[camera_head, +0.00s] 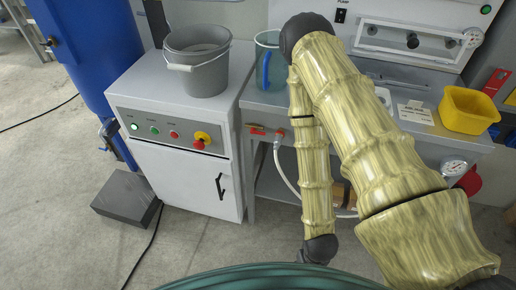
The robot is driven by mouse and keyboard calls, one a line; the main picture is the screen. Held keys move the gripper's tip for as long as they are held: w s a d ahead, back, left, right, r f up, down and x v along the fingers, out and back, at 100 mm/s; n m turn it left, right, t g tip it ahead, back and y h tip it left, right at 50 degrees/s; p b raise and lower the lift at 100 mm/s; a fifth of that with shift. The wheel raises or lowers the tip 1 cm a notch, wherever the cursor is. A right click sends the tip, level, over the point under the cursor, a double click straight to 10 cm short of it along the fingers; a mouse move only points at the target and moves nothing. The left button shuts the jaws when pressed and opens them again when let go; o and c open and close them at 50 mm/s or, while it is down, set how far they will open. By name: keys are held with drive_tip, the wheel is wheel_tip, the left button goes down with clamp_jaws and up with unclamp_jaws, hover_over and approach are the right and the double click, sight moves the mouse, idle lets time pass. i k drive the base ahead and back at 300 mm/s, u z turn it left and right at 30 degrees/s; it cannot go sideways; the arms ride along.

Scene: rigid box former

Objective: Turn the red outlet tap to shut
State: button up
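A small red lever (257,131), which looks like the outlet tap, is at the front edge of the grey bench, left of my arm. It appears to lie roughly level, pointing left; it is too small to tell its exact setting. A pale hose (286,178) hangs down close by it. My arm rises from the lower right, bends at the top and comes down just right of the lever. A dark joint at its lower end shows near the bottom edge. My gripper's fingers are not in view.
A white cabinet (187,178) with buttons and a red emergency knob (200,142) stands left of the tap, with a grey bucket (198,68) on top. A blue-handled jug (268,58) and a yellow bin (467,110) are on the bench.

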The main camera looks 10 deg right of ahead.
sight(253, 131)
drive_tip(key=k, duration=0.55)
drive_tip(key=z, duration=0.9)
